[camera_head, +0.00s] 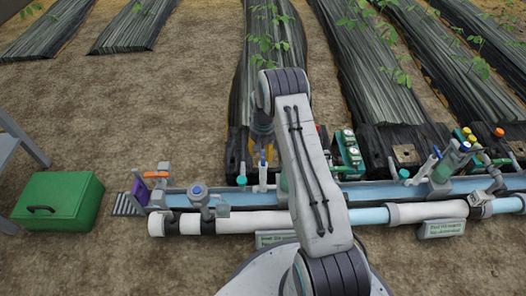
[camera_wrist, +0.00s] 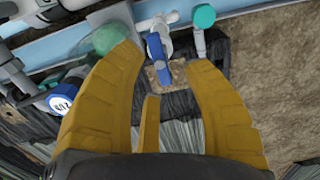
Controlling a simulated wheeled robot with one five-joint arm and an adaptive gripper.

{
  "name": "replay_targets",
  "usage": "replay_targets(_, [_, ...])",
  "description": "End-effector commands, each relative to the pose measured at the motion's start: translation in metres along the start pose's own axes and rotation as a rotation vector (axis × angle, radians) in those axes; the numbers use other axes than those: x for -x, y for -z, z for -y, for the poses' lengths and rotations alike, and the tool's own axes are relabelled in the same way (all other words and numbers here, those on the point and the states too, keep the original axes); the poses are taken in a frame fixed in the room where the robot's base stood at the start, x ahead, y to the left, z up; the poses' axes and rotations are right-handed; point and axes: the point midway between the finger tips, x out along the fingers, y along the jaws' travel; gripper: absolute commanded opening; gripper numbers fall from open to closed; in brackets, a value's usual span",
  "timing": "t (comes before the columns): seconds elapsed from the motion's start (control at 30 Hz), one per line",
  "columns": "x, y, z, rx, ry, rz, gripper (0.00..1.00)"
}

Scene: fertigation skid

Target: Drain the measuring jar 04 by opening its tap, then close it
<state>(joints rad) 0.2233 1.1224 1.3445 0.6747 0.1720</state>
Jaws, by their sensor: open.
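My gripper (camera_wrist: 162,62) is open, its yellow fingers spread and empty in the wrist view. A tap with a blue lever (camera_wrist: 155,48) on a grey-white body lies beyond the fingertips, between them in the picture. A translucent green rounded vessel (camera_wrist: 115,36), perhaps the measuring jar, shows behind the left fingertip and is partly covered. No jar number 04 is readable. In the head view my arm hides most of this spot; a bit of my yellow gripper (camera_head: 269,152) shows left of the arm. I cannot tell whether any finger touches the tap.
A teal-capped fitting (camera_wrist: 204,16) stands right of the tap. A round white-and-blue dial (camera_wrist: 62,103) is at the left. In the head view, a white pipe (camera_head: 255,222) runs along the skid. A green box (camera_head: 60,201) sits at the left, with open soil behind it.

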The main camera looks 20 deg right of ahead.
Motion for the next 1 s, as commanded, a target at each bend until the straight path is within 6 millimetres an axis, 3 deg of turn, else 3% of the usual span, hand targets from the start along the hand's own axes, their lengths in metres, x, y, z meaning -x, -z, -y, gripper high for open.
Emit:
replay_targets(0.27, [-0.006,0.0,0.0,-0.001,0.0,0.0,0.44])
replay_targets(0.8, [-0.042,0.0,0.0,-0.001,0.0,-0.001,0.44])
replay_targets(1.0, [-0.045,0.0,0.0,-0.001,0.0,-0.001,0.44])
